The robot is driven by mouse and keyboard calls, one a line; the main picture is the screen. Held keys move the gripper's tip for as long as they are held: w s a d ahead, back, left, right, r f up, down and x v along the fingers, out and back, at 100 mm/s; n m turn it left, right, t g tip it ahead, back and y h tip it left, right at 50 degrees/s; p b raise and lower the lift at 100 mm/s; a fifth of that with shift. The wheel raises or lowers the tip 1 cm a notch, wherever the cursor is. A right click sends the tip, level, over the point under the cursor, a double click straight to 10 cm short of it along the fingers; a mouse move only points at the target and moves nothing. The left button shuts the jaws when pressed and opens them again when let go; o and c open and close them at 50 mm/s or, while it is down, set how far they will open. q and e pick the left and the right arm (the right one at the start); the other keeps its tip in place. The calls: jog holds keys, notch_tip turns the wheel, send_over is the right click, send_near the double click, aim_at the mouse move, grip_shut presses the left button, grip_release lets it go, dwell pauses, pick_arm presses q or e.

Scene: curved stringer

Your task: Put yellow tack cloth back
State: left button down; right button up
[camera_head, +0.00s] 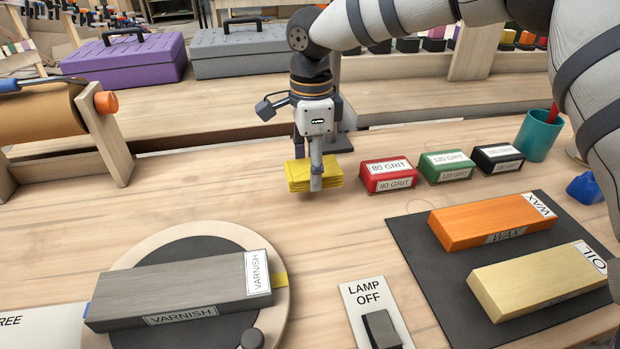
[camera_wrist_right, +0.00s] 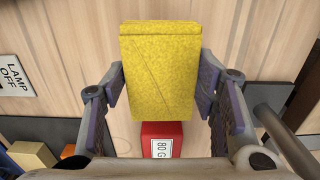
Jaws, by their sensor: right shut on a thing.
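The yellow tack cloth (camera_head: 299,175) is a folded yellow stack at the middle back of the bench in the head view. My right gripper (camera_head: 316,178) points down and is shut on it. In the right wrist view the cloth (camera_wrist_right: 160,72) sits between the two finger pads of the right gripper (camera_wrist_right: 160,90). I cannot tell whether the cloth touches the bench top. My left gripper is not in view.
Red (camera_head: 388,175), green (camera_head: 447,166) and black (camera_head: 497,158) grit blocks stand right of the cloth, near a teal cup (camera_head: 538,136). A varnish block (camera_head: 180,291) lies on a turntable. Wax (camera_head: 492,221) and oil (camera_head: 538,281) blocks lie on a dark mat. A lamp switch (camera_head: 381,329) is in front.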

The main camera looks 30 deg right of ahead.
jog(key=shift+w+d+f, duration=0.15)
jog(key=shift+f, duration=1.75)
jog(key=o, duration=1.1)
jog(key=shift+o, duration=0.2)
notch_tip(320, 180, up, 12)
jog(key=shift+r, duration=0.2)
jog(key=shift+f, duration=0.1)
